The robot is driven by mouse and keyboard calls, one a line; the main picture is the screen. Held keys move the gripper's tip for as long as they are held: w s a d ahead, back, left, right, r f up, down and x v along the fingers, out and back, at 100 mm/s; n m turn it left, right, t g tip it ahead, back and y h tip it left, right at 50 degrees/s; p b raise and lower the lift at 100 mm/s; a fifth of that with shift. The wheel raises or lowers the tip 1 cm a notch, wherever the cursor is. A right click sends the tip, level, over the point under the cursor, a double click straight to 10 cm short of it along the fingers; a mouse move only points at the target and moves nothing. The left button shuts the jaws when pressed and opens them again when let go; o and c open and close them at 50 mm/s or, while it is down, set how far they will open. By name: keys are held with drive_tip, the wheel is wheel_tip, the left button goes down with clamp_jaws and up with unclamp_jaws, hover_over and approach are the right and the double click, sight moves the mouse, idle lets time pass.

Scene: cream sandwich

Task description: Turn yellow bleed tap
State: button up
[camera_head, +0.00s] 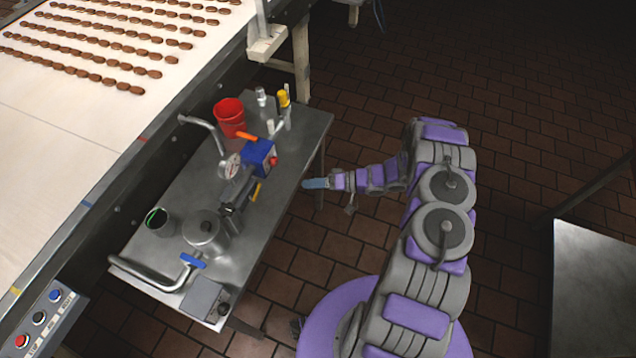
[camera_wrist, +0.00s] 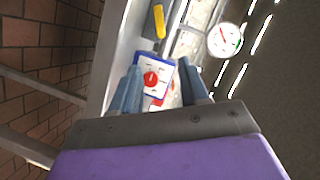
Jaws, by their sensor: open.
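A yellow handle (camera_head: 256,191), which looks like the bleed tap, sits low beside the dark pump body on the metal table. It also shows in the wrist view as a yellow bar (camera_wrist: 159,21) near the top, beyond the fingertips. My gripper (camera_head: 314,184) is at the table's right edge, pointing left, apart from the handle. In the wrist view my gripper (camera_wrist: 160,72) is open and empty. Between its fingers, farther off, is a blue box (camera_wrist: 172,62) with a red dial (camera_wrist: 151,78). The box (camera_head: 259,154) stands behind the handle in the head view.
A pressure gauge (camera_head: 229,166), a red bucket (camera_head: 229,116), a bottle with a yellow top (camera_head: 284,98) and a blue valve handle (camera_head: 193,261) crowd the metal table (camera_head: 305,125). A conveyor (camera_head: 60,130) runs along its left. Open tiled floor lies right of the table.

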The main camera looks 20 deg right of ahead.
drive_tip(key=shift+v, duration=0.8)
